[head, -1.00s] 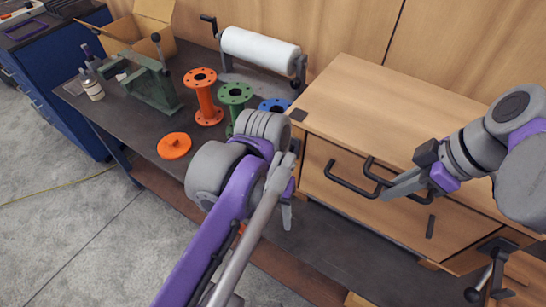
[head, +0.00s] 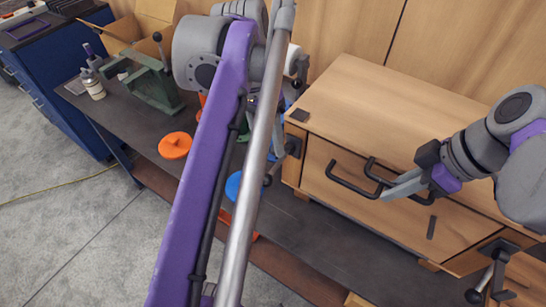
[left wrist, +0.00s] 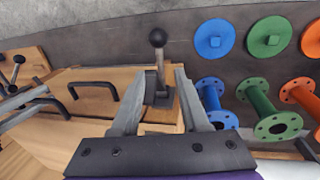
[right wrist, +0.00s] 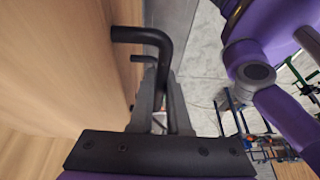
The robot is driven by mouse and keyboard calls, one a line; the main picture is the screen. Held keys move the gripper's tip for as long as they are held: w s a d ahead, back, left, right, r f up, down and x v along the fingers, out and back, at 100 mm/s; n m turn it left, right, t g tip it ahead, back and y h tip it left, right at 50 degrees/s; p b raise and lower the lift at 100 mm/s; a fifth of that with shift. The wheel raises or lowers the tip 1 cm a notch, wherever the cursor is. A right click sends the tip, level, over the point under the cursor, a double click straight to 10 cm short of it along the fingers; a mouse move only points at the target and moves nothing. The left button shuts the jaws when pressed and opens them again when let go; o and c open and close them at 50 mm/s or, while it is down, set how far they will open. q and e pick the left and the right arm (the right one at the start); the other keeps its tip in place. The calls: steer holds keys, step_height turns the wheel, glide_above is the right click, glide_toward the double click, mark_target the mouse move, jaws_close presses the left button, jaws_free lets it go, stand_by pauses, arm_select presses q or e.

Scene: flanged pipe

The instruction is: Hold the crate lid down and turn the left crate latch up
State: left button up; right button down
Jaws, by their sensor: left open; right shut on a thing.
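The wooden crate (head: 330,215) stands on the bench, with its lid (head: 400,110) lying flat on top. The left crate latch (head: 293,147) is on its left end; its lever hangs down and outward to a dark knob (head: 267,180). In the left wrist view the latch knob (left wrist: 157,38) shows ahead of my open left gripper (left wrist: 158,75), with the latch between the two fingers in the picture; contact cannot be told. My right gripper (head: 392,189) is shut on a black crate handle (right wrist: 145,35), the right one of two.
The right latch (head: 492,255) hangs at the crate's right end. Orange (left wrist: 298,92), green (left wrist: 268,105) and blue (left wrist: 214,100) flanged pipes stand close to the left latch. Blue (left wrist: 214,38) and orange (head: 174,145) discs lie nearby. A white roll stands behind.

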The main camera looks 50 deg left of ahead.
mark_target(275, 166)
arm_select(q)
steer(key=f, duration=0.2)
steer(key=d+f, duration=0.1)
steer(key=f, duration=0.2)
steer(key=shift+w+f, duration=0.1)
steer(key=shift+w, duration=0.05)
jaws_close()
stand_by(1.3)
